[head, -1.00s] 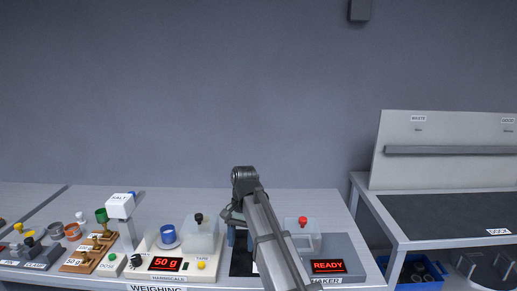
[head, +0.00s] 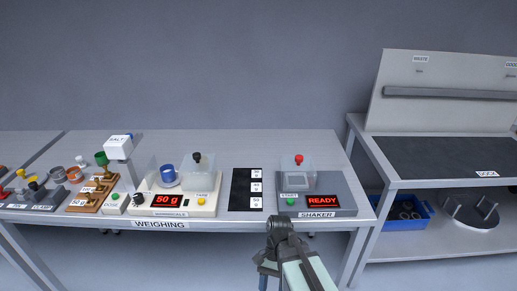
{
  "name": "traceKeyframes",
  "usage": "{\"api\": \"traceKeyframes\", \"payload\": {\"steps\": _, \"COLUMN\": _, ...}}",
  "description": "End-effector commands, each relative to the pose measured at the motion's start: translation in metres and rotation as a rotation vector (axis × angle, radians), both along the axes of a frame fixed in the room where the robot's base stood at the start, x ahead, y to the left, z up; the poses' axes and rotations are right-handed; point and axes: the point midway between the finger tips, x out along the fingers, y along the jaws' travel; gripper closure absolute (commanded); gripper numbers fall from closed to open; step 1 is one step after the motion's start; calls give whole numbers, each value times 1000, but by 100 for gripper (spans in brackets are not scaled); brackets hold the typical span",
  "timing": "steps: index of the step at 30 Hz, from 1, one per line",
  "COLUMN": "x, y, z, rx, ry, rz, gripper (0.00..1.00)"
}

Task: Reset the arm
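My gripper (head: 266,272) is at the bottom of the head view, below and in front of the table's front edge. Its fingers are small and partly cut off by my arm, so whether it is open or shut does not show. I see nothing clearly held in it. My arm rises from the bottom edge, right of centre, and stands clear of the things on the table.
The weighing table (head: 310,143) carries a salt hopper (head: 118,147), a scale (head: 180,205) reading 50 g with a blue cup (head: 168,174), a black mat (head: 241,189) and a shaker (head: 335,197) reading READY. A shelf bench (head: 398,180) stands right. The table's back is clear.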

Motion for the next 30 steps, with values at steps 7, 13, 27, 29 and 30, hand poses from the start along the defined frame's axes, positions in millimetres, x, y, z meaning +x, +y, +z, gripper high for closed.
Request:
{"api": "traceKeyframes", "payload": {"steps": 7, "x": -26, "y": -11, "z": -50, "rx": -10, "ry": 37, "rz": 15, "gripper": 43}}
{"api": "traceKeyframes", "payload": {"steps": 13, "x": -42, "y": -32, "z": -100, "rx": 25, "ry": 6, "rz": 61, "gripper": 43}}
{"api": "traceKeyframes", "payload": {"steps": 27, "x": -98, "y": -85, "z": -206, "rx": 117, "ry": -72, "rz": 228, "gripper": 43}}
{"api": "traceKeyframes", "payload": {"steps": 29, "x": -108, "y": -91, "z": -218, "rx": 129, "ry": -81, "rz": 254, "gripper": 43}}
{"api": "traceKeyframes", "payload": {"steps": 30, "x": -114, "y": -95, "z": -226, "rx": 138, "ry": -86, "rz": 271, "gripper": 43}}
